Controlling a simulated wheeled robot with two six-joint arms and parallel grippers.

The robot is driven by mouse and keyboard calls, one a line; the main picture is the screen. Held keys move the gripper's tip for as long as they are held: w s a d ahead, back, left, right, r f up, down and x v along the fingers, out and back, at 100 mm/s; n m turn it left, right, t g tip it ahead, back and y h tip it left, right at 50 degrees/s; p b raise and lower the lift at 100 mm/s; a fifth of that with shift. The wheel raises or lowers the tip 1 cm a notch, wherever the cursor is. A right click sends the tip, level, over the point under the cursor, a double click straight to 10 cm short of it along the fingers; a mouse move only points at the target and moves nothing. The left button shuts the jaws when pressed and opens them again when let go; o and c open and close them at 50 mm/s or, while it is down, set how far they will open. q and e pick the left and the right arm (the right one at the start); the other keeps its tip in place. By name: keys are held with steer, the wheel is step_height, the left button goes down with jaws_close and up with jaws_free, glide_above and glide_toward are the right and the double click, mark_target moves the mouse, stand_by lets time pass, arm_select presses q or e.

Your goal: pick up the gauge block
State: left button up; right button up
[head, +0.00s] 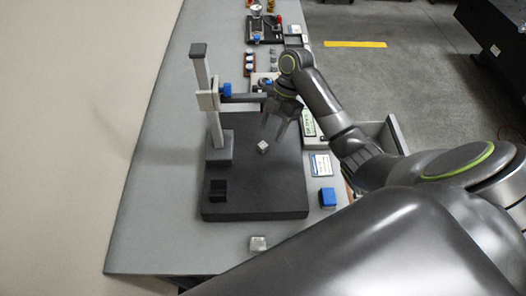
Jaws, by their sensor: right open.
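A small light-grey block (262,146), which looks like the gauge block, sits on the dark plate (265,195) of the gantry stand. My right gripper (274,132) comes in from the right with its fingers pointing down. It is open, its fingertips close to the small block and slightly above it in the picture. I cannot tell whether they touch it. A second silvery block (258,243) lies on the grey table in front of the plate. My left gripper is not in view.
The stand's upright post (206,95) and horizontal arm (243,98) rise close to my right gripper. A black block (218,190) sits on the plate. A blue block (327,197) and a card (320,165) lie to its right. Several instruments line the table's far end.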

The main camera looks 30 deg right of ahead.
mark_target(263, 144)
steer(key=shift+b+x, duration=0.4)
steer(key=shift+x, duration=0.4)
steer(key=shift+w+a+f+b, duration=0.15)
steer(key=shift+f+b, duration=0.25)
steer(key=shift+f, duration=0.05)
steer(key=p+x, duration=0.1)
steer(key=x, duration=0.2)
steer(key=shift+w+a+r, duration=0.1)
steer(key=shift+w+a, duration=0.05)
steer(key=shift+w, duration=0.05)
steer(key=shift+a+f, duration=0.1)
steer(key=shift+f, duration=0.2)
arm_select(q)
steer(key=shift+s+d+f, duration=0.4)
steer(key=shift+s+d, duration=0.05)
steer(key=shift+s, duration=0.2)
arm_select(e)
steer(key=shift+c, duration=0.2)
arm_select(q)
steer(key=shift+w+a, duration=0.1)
arm_select(e)
jaws_close()
